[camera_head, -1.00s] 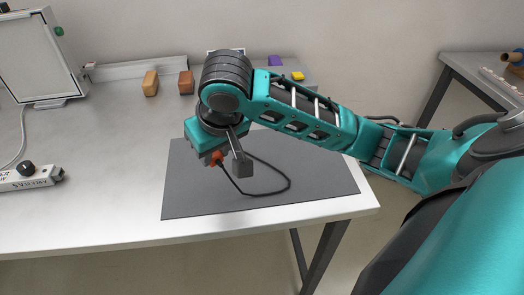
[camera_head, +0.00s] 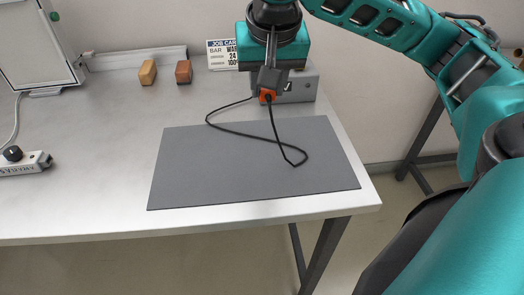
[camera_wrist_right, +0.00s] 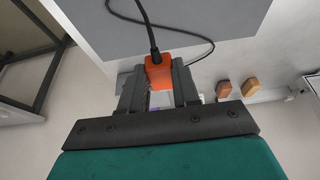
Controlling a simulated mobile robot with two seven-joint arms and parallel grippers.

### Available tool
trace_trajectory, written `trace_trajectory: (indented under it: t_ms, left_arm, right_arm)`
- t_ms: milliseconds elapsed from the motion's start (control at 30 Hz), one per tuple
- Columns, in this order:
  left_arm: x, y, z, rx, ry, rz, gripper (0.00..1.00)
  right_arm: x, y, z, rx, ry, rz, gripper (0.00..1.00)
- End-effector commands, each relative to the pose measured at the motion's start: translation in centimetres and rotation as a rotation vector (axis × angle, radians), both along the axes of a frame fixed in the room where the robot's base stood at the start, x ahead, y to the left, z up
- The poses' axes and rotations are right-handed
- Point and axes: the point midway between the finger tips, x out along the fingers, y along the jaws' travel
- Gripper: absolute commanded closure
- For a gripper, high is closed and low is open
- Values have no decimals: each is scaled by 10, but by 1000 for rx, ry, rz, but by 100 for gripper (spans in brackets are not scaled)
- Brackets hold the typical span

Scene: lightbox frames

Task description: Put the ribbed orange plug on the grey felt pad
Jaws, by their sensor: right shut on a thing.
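The ribbed orange plug (camera_head: 267,97) is between the fingers of my right gripper (camera_head: 268,88), which is shut on it. In the head view they appear just beyond the far edge of the grey felt pad (camera_head: 215,170), in front of a grey box. The right wrist view shows the plug (camera_wrist_right: 158,75) between the two dark fingers (camera_wrist_right: 157,85), with its black cord leading away over the pad (camera_wrist_right: 110,25). The cord (camera_head: 240,133) loops across the pad. The plug's height above the table is unclear. My left gripper is not in view.
The grey box (camera_head: 302,86) stands behind the pad, partly hidden by my gripper. A printed card (camera_head: 222,55) and two blocks, light orange (camera_head: 148,73) and brown (camera_head: 183,72), are at the back. A power strip (camera_head: 30,163) lies left. The table's left middle is clear.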

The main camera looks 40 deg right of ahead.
Motion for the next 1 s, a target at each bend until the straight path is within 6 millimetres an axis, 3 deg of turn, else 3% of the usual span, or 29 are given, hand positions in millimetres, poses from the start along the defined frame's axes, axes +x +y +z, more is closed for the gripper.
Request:
trace_trajectory:
  t_ms: [33, 100, 333, 633, 867, 1000]
  left_arm:
    - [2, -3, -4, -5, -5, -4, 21]
    - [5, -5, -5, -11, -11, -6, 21]
    - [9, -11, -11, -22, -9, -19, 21]
    - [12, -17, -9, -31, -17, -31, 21]
    - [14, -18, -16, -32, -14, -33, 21]
    - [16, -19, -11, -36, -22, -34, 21]
  right_arm:
    - [-1, -1, -20, -3, 5, -1, 100]
    - [-1, -1, -38, -1, 4, -1, 100]
    - [-1, 0, -93, 0, 2, 1, 100]
    - [0, 0, -118, 1, 0, 0, 100]
    - [0, 0, -152, 0, 1, 1, 100]
    - [0, 0, -154, 0, -1, 0, 100]
